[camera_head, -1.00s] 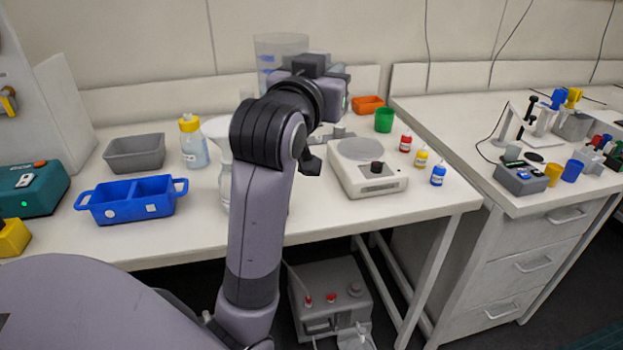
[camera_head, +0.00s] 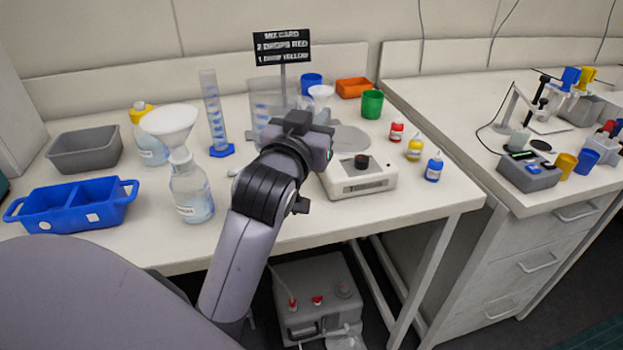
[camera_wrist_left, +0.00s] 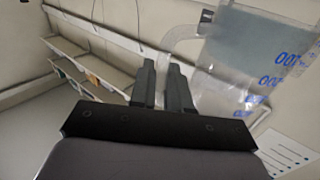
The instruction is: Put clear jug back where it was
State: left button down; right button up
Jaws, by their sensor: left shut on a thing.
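The clear jug (camera_head: 262,106), see-through with blue marks, is behind my left gripper (camera_head: 303,126) in the head view. In the left wrist view the jug (camera_wrist_left: 240,65) is at the upper right, with its handle by the fingers. My left gripper (camera_wrist_left: 164,80) is shut on the jug's handle. The jug looks about upright. Its base is partly hidden, so I cannot tell whether it touches the bench. My right gripper is not in view.
Left of the jug are a measuring cylinder (camera_head: 214,115) and a bottle with a funnel (camera_head: 190,192).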

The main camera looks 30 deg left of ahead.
pick_arm(q)
notch_tip(320, 180, down, 11)
jog(key=shift+f+b, duration=0.1)
jog(key=shift+b, duration=0.8)
jog(key=shift+f, duration=0.1)
jog(key=c, duration=1.1)
grip_release()
